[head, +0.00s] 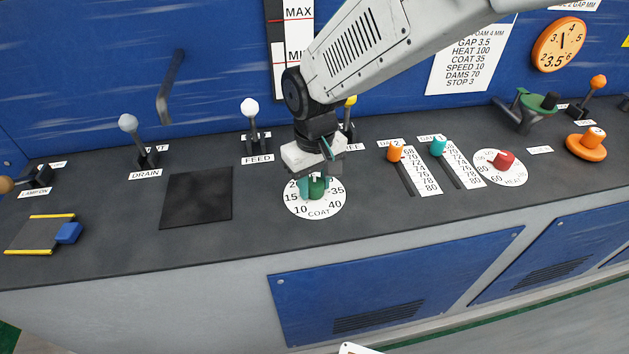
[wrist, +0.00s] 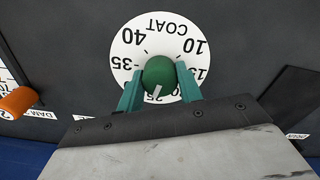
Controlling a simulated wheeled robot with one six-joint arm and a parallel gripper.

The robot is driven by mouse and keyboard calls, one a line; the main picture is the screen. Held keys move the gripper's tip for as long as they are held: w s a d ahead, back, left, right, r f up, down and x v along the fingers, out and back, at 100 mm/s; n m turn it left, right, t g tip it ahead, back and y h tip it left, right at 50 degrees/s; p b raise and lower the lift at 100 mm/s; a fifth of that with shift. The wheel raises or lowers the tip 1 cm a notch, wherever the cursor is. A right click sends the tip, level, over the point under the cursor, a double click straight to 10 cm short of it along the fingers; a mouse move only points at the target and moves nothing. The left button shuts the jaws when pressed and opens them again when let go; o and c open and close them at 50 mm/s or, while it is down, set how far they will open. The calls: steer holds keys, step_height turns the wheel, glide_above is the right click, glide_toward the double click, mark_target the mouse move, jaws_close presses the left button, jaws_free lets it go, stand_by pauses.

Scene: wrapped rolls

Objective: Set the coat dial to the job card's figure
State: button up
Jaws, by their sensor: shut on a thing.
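The coat dial is a white round plate (head: 297,208) marked COAT, with a green knob (head: 317,188) at its middle. In the wrist view the plate (wrist: 165,30) is upside down. My gripper (wrist: 160,82) is shut on the green knob (wrist: 160,70), one teal finger on each side. The knob's white pointer mark shows beside the 25; the fingers hide some figures nearby. In the head view my gripper (head: 316,183) comes down on the knob from behind. The job card (head: 470,60) on the blue wall reads COAT 35.
Right of the dial are an orange slider (head: 396,152), a teal slider (head: 438,147) and a red heat knob (head: 503,159). A FEED lever (head: 251,115) stands behind to the left. A dark square plate (head: 197,197) lies left of the dial.

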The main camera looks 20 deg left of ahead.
steer(key=m, duration=1.1)
steer(key=shift+m, duration=2.2)
steer(key=o, duration=1)
